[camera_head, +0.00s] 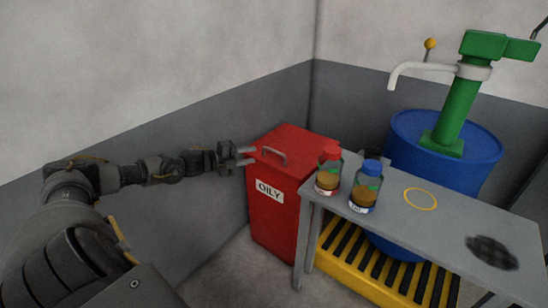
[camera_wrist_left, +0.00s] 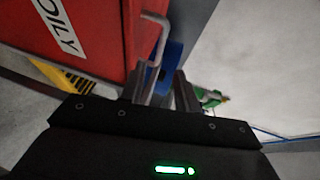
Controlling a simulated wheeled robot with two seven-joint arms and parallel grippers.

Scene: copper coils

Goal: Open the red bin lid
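The red bin (camera_head: 272,215) stands against the wall, with a white "OILY" label on its front. My right gripper is in neither view.
A grey table (camera_head: 455,222) stands right of the bin, holding a red-capped jar (camera_head: 328,175), a blue-capped jar (camera_head: 365,189) and a dark mesh disc (camera_head: 492,252). Behind it is a blue drum (camera_head: 425,150) with a green pump (camera_head: 457,110). A yellow pallet (camera_head: 345,268) lies below.

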